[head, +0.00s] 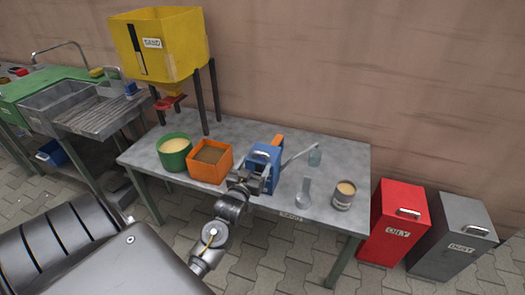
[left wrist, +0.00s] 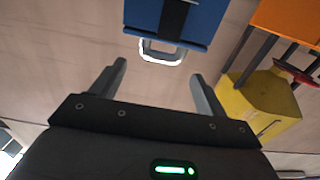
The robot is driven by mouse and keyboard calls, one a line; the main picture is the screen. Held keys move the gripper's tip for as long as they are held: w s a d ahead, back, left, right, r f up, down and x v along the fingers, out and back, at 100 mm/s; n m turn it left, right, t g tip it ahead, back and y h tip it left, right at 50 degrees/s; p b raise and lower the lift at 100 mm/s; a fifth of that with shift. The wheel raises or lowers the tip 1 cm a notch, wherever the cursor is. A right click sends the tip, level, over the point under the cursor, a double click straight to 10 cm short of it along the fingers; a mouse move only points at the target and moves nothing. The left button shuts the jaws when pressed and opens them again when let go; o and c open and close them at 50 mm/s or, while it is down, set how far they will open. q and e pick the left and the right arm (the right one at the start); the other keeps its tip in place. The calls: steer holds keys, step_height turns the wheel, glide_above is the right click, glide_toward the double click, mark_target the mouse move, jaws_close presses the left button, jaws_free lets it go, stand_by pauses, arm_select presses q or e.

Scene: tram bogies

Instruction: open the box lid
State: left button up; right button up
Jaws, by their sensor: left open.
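A blue box (head: 266,164) with a pale handle (head: 262,155) stands on the grey worktable, near its middle. I cannot tell from here whether its lid is fully closed. My left gripper (head: 246,180) is at the near left side of the blue box. In the left wrist view, its two fingers (left wrist: 158,85) are spread with nothing between them. The blue box (left wrist: 180,18) and its handle (left wrist: 162,52) show beyond the fingertips, apart from them. My right gripper is not in view.
On the table (head: 240,130) an orange bin (head: 210,160) and a green tub (head: 174,152) stand left of the blue box. A scoop (head: 304,192), a glass jar (head: 314,157) and a can (head: 344,195) stand right. A yellow sand hopper (head: 165,45) rises behind. Red (head: 395,220) and grey bins (head: 450,235) stand right.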

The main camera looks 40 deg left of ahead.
mark_target(260, 155)
arm_select(q)
steer(key=x, duration=0.7)
steer(key=shift+w+a, duration=0.1)
steer(key=shift+w, duration=0.15)
steer(key=shift+w+a, duration=0.2)
steer(key=shift+w, duration=0.45)
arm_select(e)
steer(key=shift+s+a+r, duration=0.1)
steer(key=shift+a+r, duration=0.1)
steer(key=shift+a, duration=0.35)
arm_select(q)
steer(key=shift+c, duration=0.3)
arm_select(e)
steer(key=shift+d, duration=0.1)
